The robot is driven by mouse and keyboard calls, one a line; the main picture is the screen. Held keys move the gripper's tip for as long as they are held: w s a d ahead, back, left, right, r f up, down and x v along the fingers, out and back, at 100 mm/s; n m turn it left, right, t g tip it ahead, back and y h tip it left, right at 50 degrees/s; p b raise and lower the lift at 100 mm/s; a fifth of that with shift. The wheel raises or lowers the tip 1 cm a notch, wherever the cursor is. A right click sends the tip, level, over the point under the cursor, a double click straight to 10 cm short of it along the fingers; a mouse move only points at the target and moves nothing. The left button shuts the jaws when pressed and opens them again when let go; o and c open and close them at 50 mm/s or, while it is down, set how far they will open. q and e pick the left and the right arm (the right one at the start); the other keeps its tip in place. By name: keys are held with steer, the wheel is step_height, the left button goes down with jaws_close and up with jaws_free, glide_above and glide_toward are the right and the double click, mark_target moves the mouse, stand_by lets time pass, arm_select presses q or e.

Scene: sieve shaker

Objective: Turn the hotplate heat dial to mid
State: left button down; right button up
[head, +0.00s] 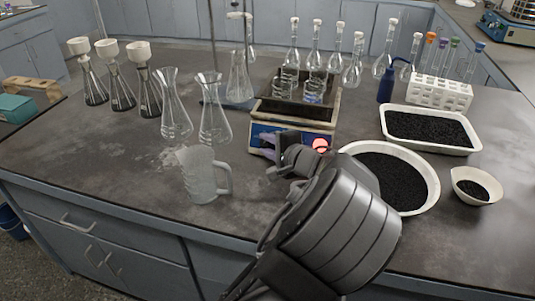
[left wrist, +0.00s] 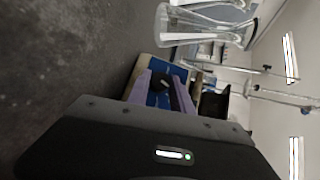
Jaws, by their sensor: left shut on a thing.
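The hotplate (head: 318,107) stands mid-table, with a blue front panel and a glowing red light (head: 320,145) at the panel's right. Two small glass beakers (head: 313,90) are on its top. My left gripper (head: 267,147) is at the left part of the front panel. In the left wrist view its purple fingers (left wrist: 162,88) are closed around the dark heat dial (left wrist: 158,84), in front of the blue panel (left wrist: 155,97). My wrist and fingers hide the dial in the head view, and its setting cannot be read. My right gripper is not in view.
A frosted jug (head: 200,178) stands left of my gripper, with two empty flasks (head: 213,112) behind it. A round dish of black grains (head: 425,172) is close to the right of my arm. Several stoppered flasks (head: 314,58) stand behind the hotplate. The front left tabletop is clear.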

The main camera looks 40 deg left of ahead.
arm_select(q)
steer(key=shift+m+t+y+b, duration=0.3)
steer(key=shift+m+y+b, duration=0.1)
steer(key=shift+m+b, duration=0.1)
steer(key=c, duration=1.1)
jaws_free()
steer(key=p+v, duration=0.1)
steer(key=v, duration=0.5)
steer(key=shift+s+d+r, duration=0.1)
steer(key=shift+d, duration=0.25)
steer(key=shift+s+d+r, duration=0.1)
steer(key=shift+s+d, duration=0.15)
steer(key=shift+d, duration=0.15)
